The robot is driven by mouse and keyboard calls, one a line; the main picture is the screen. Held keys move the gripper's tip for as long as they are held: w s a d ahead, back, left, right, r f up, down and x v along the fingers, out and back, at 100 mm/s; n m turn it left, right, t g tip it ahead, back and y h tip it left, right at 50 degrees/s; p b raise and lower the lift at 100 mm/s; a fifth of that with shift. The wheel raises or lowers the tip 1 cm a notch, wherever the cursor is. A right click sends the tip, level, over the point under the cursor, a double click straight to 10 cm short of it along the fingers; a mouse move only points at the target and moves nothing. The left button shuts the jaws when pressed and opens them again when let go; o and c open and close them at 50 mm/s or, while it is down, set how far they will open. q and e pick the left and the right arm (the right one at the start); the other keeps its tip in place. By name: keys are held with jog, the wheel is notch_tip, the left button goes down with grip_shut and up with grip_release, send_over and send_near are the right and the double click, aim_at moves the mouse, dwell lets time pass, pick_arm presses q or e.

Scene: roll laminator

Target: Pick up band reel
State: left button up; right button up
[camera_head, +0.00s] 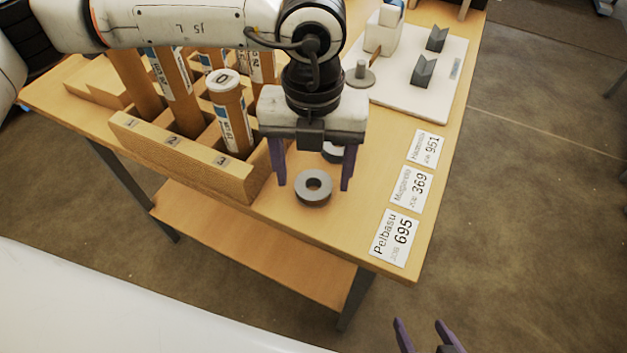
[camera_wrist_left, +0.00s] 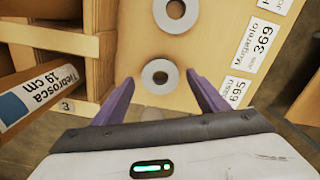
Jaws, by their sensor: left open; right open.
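A grey ring-shaped band reel (camera_head: 313,201) lies flat on the wooden table near its front edge. It also shows in the left wrist view (camera_wrist_left: 146,77). A second grey reel (camera_head: 331,157) lies behind it, partly hidden by my left gripper; the left wrist view shows it at the top edge (camera_wrist_left: 161,15). My left gripper (camera_head: 313,186) points down, open and empty. Its purple fingers appear on either side of the front reel; I cannot tell their exact height above the table. My right gripper (camera_head: 420,323) is open and empty at the bottom edge, away from the table.
A wooden rack (camera_head: 185,155) with several labelled tubes stands left of my left gripper. Cards with names and numbers, such as Pelbasu 695 (camera_head: 394,237), lie along the right edge. A white board (camera_head: 428,100) with dark V-shaped blocks and a grey disc is at the back.

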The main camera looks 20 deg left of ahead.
pick_arm(q)
jog(key=shift+f, duration=0.85)
jog(key=c, duration=1.2)
jog(key=shift+o, duration=0.2)
jog(key=shift+r, duration=0.1)
